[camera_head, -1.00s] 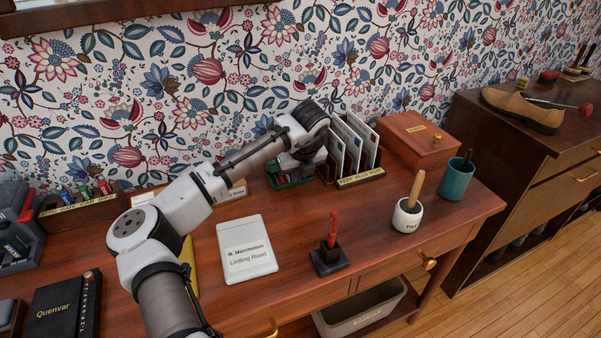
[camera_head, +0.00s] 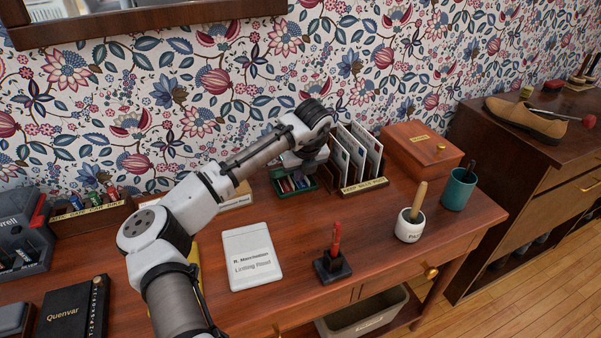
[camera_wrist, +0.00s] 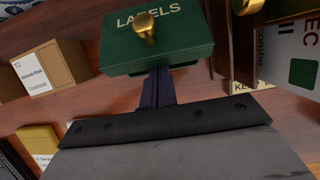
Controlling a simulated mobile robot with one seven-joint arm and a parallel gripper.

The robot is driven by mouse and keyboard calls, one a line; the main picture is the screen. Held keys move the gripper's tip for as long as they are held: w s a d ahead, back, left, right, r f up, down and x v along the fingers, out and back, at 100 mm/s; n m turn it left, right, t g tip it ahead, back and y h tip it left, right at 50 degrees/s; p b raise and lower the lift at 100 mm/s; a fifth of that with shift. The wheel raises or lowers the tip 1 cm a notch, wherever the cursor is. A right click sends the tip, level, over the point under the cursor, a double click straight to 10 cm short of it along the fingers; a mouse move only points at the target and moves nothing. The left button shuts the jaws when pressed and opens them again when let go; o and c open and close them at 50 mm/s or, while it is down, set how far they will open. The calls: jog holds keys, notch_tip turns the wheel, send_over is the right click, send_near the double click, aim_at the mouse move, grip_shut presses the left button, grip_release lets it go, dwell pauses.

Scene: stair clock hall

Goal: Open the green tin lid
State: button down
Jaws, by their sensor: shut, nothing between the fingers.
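The green tin (camera_head: 296,190) stands at the back of the desk, partly covered by my arm's end. In the head view, coloured pieces show inside its green rim. In the wrist view, the green lid (camera_wrist: 190,48) faces me, with the word LABELS and a brass knob (camera_wrist: 145,27). My gripper (camera_wrist: 158,74) is shut and empty. Its dark fingers are at the lid's near edge, below the knob, and their tips are partly hidden there. I cannot tell whether they touch the lid, or the lid's exact angle.
A letter rack (camera_head: 362,187) with cards stands close to the tin's right, and a wooden box (camera_head: 420,150) beyond it. A small labelled carton (camera_wrist: 45,70) is to the left. A pen stand (camera_head: 332,266), a white pot (camera_head: 409,226) and a white pad (camera_head: 249,255) are nearer.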

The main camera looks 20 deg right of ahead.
jog(key=shift+w+r+p, duration=1)
jog(key=shift+r+p, duration=0.25)
jog(key=shift+p, duration=0.35)
jog(key=shift+w+r+p, duration=0.25)
jog(key=shift+w+p, duration=0.3)
jog(key=shift+w, duration=0.05)
jog(key=shift+w+r+p, duration=0.25)
jog(key=shift+w+p, duration=0.25)
jog(key=shift+w, duration=0.1)
jog(key=shift+w+a+r+p, duration=0.1)
jog(key=shift+w+p, duration=0.4)
jog(key=shift+w, duration=0.35)
jog(key=shift+r, duration=0.15)
jog(key=shift+r+p, duration=0.75)
jog(key=shift+p, duration=0.1)
